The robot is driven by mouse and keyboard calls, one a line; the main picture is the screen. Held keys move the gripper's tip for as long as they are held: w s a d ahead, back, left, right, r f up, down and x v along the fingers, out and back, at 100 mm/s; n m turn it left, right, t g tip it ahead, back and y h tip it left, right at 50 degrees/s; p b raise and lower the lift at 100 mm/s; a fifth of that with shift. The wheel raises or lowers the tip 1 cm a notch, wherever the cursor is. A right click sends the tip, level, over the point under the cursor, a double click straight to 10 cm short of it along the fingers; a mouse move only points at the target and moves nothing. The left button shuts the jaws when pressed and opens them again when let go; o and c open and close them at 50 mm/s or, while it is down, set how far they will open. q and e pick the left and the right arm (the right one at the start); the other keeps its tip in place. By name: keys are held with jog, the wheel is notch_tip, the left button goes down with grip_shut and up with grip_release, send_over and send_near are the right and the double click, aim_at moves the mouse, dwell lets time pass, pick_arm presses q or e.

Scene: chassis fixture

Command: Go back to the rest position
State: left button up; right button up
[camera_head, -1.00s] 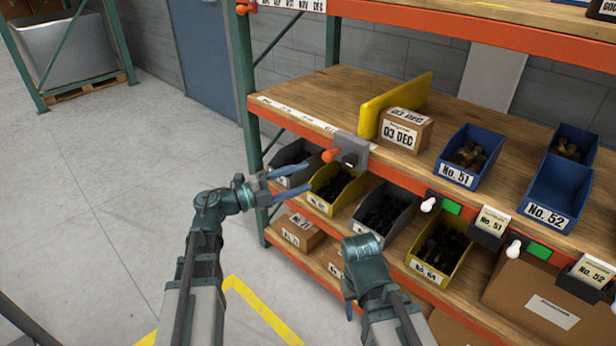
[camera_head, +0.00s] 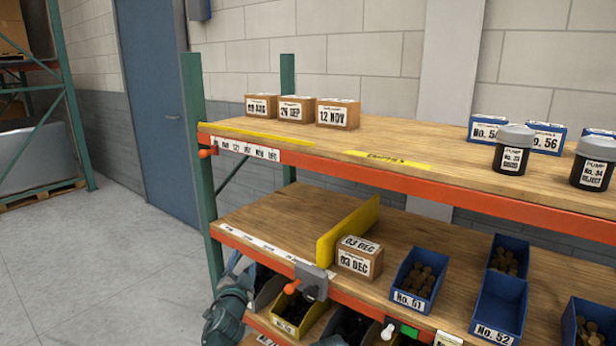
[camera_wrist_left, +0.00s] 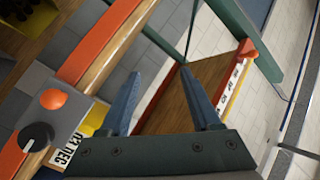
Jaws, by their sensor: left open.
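My left gripper (camera_head: 240,270) is low in the head view, in front of the lower shelf's left end. In the left wrist view its two blue fingers (camera_wrist_left: 160,75) are apart with nothing between them. My right gripper is out of the head view; only a small teal piece, likely of my right arm, shows at the bottom edge.
The lower shelf (camera_head: 275,215) has a grey bracket (camera_head: 313,281) with an orange knob on its front, close right of my left gripper. A yellow divider (camera_head: 345,232), a 03 DEC box (camera_head: 358,258) and blue bins (camera_head: 419,277) stand there. Open floor (camera_head: 110,255) lies left.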

pick_arm(q)
jog(key=s+d+f+n+g+p, duration=0.1)
jog(key=s+d+f+g+p, duration=0.1)
jog(key=s+g, duration=0.4)
jog(key=s+d+f+n+g+p, duration=0.2)
jog(key=s+d+g+p, duration=0.3)
jog(key=s, duration=0.8)
jog(key=s+d+f+n+g+p, duration=0.2)
jog(key=s+d+f+g+p, duration=0.1)
jog(key=s+g, duration=0.4)
jog(key=s+d+p, duration=0.1)
jog(key=s+p, duration=0.1)
jog(key=shift+s+d+f+y, duration=0.25)
jog(key=shift+s+f+y, duration=0.05)
jog(key=shift+s+y, duration=0.1)
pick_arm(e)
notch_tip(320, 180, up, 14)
